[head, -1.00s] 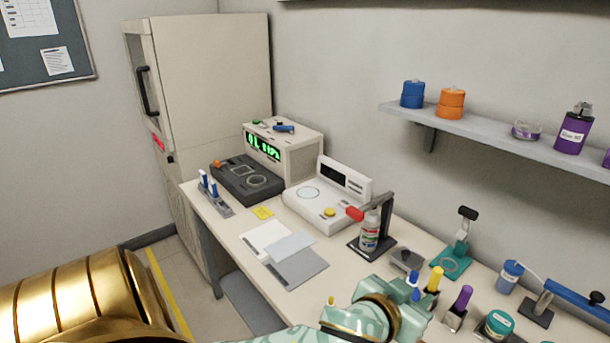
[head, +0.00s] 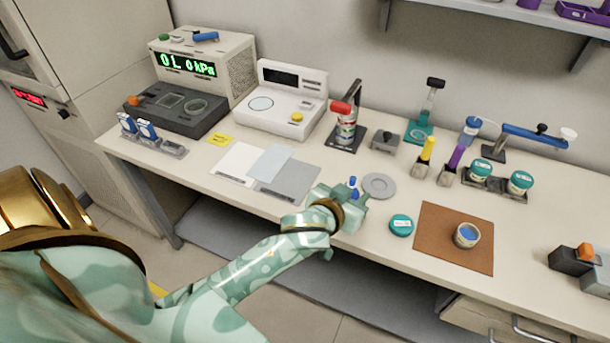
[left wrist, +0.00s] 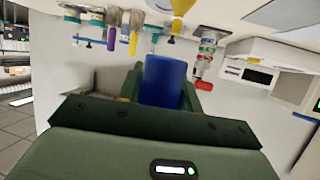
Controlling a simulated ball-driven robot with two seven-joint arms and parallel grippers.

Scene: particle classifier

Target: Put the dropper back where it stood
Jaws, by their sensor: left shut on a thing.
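My left gripper (head: 352,192) is over the front part of the bench, beside a grey round dish. It is shut on the blue dropper (head: 353,182), whose blue top shows above the fingers. In the left wrist view the blue dropper (left wrist: 165,80) stands between the green fingers (left wrist: 160,95); its lower end is hidden. A small grey block (head: 384,142) stands behind the gripper, apart from it. A yellow dropper (head: 429,148) and a purple dropper (head: 457,157) stand in grey holders to the right. My right gripper is not in view.
The grey dish (head: 379,187) lies just right of the gripper. A teal lid (head: 401,225), a brown mat (head: 430,240) and an open jar (head: 467,235) are further right. A red-topped bottle stand (head: 346,128) is behind left. Papers (head: 292,179) lie left.

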